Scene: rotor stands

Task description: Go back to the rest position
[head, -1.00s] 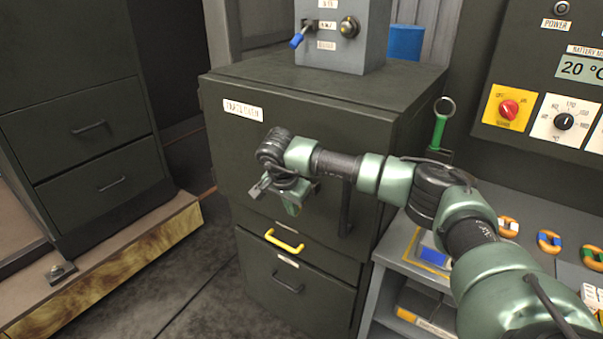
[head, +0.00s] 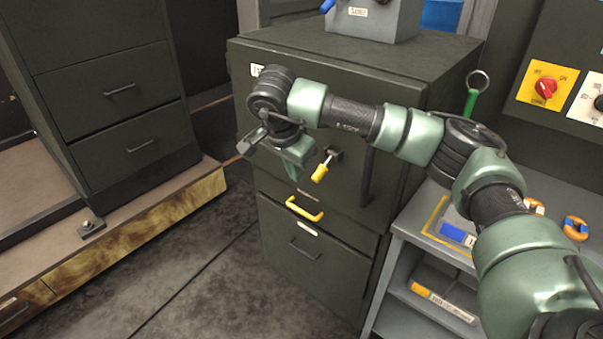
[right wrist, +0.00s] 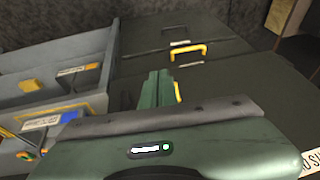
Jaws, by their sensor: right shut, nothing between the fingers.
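My right gripper (head: 292,172) hangs in front of the dark cabinet's upper door (head: 245,105), its green fingers shut and empty. In the right wrist view its fingers (right wrist: 156,90) are together with nothing between them. A lever with a yellow grip (head: 320,172) on that door shows just right of the fingers in the head view, and they look apart from it. My right arm reaches across from the right and hides part of the door and most of its label. My left gripper is not in view.
A drawer with a yellow handle (head: 304,209) sits below the door. A grey shelf unit (head: 398,262) stands right of the cabinet. A grey control box (head: 385,22) is on top. A wood-edged platform (head: 150,240) lies left, with open floor (head: 215,275) between.

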